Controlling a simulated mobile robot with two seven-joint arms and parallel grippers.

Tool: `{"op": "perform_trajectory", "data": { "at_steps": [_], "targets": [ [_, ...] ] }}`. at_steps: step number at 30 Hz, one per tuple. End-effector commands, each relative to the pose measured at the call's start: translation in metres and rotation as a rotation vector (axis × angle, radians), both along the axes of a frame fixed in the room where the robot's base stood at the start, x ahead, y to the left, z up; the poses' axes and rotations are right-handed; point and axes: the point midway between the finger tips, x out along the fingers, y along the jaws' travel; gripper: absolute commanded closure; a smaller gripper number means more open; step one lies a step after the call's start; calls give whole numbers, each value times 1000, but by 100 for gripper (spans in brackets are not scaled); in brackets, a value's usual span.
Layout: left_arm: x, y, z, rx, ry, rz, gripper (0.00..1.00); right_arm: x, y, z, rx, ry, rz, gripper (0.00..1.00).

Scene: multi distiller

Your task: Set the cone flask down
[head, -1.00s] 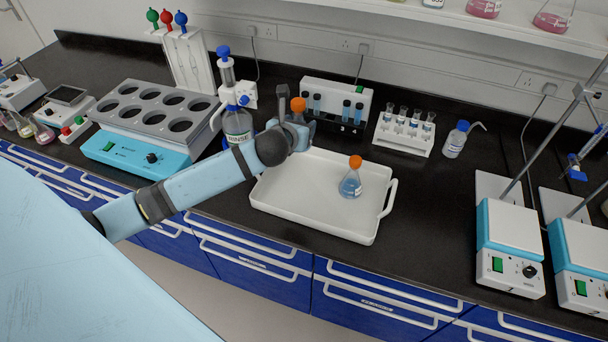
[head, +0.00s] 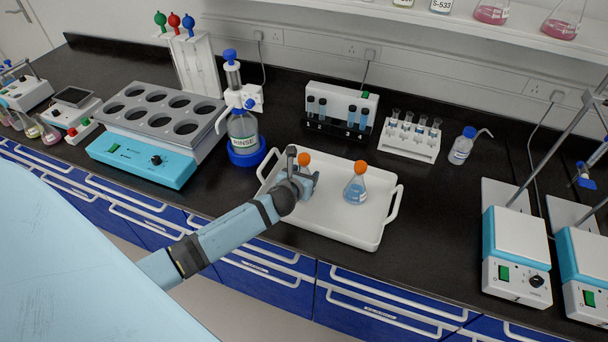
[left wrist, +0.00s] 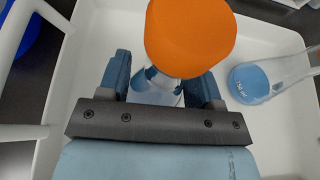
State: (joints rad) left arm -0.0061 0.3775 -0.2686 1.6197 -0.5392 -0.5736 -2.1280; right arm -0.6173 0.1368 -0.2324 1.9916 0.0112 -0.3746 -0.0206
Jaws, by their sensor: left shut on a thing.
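The cone flask with an orange stopper (head: 304,159) is held over the left part of the white tray (head: 345,234). My left gripper (head: 303,180) is shut on it. In the left wrist view its orange stopper (left wrist: 190,36) is large, and its clear neck and body show between the fingers (left wrist: 160,85). Most of its body is hidden by my gripper, and I cannot tell whether its base touches the tray. A second flask (head: 356,188) with blue liquid and an orange stopper stands upright on the tray, to the right of my gripper. My right gripper is not in view.
A rinse bottle (head: 243,130) on a blue base stands behind and left of the tray. A vial rack (head: 340,112) and a tube rack (head: 409,138) stand behind it. The tray's front and right floor is clear. Hotplates (head: 516,245) stand far right.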

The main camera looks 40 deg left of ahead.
Motion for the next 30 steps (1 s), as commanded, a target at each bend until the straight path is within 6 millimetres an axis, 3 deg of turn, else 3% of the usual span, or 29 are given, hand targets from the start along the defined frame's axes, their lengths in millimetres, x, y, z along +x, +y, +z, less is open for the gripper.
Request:
{"op": "perform_trajectory", "data": {
  "at_steps": [8, 9, 12, 23, 30],
  "targets": [
    [1, 0, -1, 1, -2, 0, 68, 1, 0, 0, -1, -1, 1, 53],
    [0, 1, -2, 1, -1, 0, 39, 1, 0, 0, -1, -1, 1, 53],
    [1, 0, -1, 0, -1, 0, 16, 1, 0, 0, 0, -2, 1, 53],
    [-1, 0, 3, 0, -2, 0, 16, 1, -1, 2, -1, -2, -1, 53],
    [-38, -7, 17, 2, -1, -1, 16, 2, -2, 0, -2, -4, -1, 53]
  ]
}}
